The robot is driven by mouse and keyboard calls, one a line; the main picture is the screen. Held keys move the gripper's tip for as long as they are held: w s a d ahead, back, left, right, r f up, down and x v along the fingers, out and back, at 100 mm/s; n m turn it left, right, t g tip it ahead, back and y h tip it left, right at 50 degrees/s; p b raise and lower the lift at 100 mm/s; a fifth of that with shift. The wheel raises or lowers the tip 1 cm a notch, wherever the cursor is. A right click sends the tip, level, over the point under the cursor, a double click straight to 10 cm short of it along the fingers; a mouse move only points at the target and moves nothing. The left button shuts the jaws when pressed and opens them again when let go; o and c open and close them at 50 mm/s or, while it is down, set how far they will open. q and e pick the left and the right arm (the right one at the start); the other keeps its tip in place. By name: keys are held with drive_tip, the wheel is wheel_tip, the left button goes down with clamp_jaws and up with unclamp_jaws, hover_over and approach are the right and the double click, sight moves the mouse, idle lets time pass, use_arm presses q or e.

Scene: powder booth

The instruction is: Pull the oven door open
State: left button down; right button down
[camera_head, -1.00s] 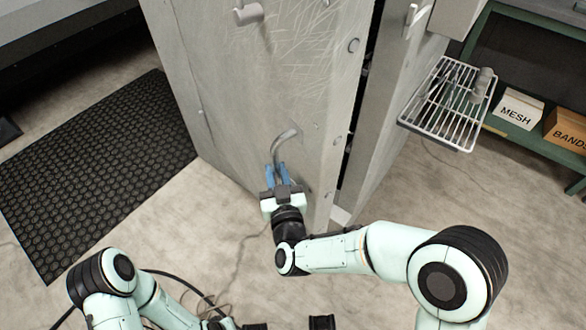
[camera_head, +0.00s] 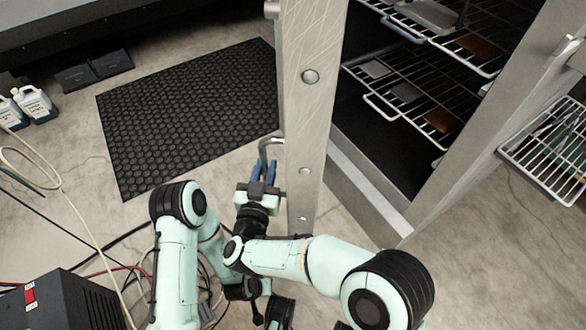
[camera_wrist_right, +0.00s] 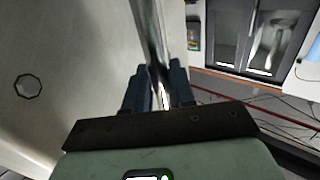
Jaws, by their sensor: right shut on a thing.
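The oven door (camera_head: 304,120) stands swung open, seen nearly edge-on in the head view, with shelves visible inside the oven (camera_head: 385,165). Its curved metal handle (camera_head: 268,143) is on the door's left face. My right gripper (camera_head: 264,172) is shut on the handle, its blue fingers on either side of the bar. In the right wrist view the handle bar (camera_wrist_right: 150,40) runs down between the fingers (camera_wrist_right: 158,88), with the pale door face to the left. My left arm is folded low in the head view; its fingers cannot be made out clearly.
A black mat (camera_head: 190,115) lies on the floor left of the door. Wire racks (camera_head: 430,115) hold parts inside the oven, and another rack (camera_head: 550,150) is at the right. Cables and a dark box (camera_head: 60,300) are at lower left.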

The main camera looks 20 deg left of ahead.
drive_tip(key=shift+s+a, duration=0.2)
drive_tip(key=shift+a, duration=1.1)
drive_tip(key=c, duration=1.1)
unclamp_jaws()
